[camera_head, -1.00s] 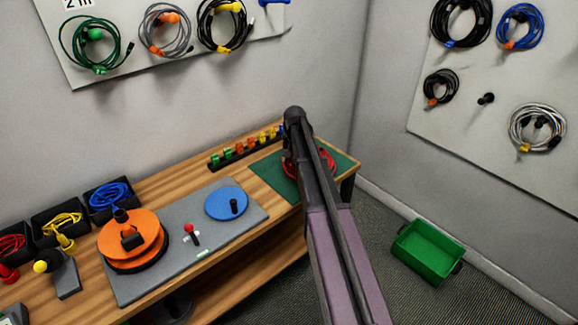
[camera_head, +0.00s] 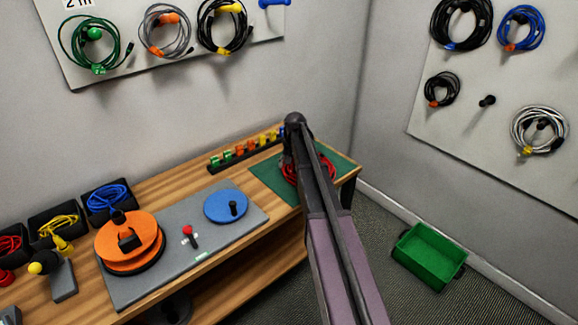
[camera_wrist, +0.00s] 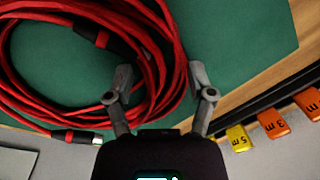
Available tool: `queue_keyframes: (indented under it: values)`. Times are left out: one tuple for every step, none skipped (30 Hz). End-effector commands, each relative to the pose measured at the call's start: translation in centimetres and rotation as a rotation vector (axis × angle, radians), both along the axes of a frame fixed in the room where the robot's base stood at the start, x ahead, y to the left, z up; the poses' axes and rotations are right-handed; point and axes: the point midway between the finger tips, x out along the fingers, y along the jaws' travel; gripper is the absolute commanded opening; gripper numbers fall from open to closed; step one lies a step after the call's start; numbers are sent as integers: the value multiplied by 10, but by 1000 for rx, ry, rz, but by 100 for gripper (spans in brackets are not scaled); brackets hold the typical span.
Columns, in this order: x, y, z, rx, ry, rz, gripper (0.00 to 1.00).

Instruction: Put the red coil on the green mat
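The red coil (camera_wrist: 150,45) lies on the green mat (camera_wrist: 235,35) in the wrist view. Its lower-left loops and black connector (camera_wrist: 75,137) reach past the mat's edge. In the head view, the coil (camera_head: 290,172) shows on both sides of my arm, over the mat (camera_head: 265,178) at the bench's right end. My gripper (camera_wrist: 160,78) is open in the wrist view, its fingers apart, with the coil's edge strands showing between them. Nothing appears clamped. In the head view my arm hides the gripper and part of the coil.
A black rack with coloured length tags (camera_head: 240,150) stands behind the mat. A grey board (camera_head: 180,240) with an orange reel (camera_head: 130,240) and blue disc (camera_head: 226,205) is to the left. Bins of cables (camera_head: 108,200) stand further left. A green crate (camera_head: 430,255) sits on the floor.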

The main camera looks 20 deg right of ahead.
Motion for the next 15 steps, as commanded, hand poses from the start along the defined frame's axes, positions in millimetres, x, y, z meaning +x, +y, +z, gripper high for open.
queue_keyframes:
  values:
    - [0, 0, 0, 0, 0, 0, 70]
    - [0, 0, 0, 0, 0, 0, 70]
    - [0, 0, 0, 0, 0, 0, 70]
    - [0, 0, 0, 0, 0, 0, 70]
    - [0, 0, 0, 0, 0, 0, 70]
    - [0, 0, 1, 0, 0, 0, 70]
    - [0, 0, 1, 0, 0, 0, 70]
    - [0, 0, 2, 0, 0, 0, 70]
    - [0, 0, 3, 0, 0, 0, 70]
    - [0, -1, 3, 0, 0, 0, 70]
    - [0, -1, 4, 0, 0, 0, 70]
    - [0, -1, 6, 0, 0, 0, 70]
    - [0, -1, 8, 0, 0, 0, 70]
    - [0, -1, 9, 0, 0, 0, 70]
    - [-1, -1, 12, 0, 0, 0, 70]
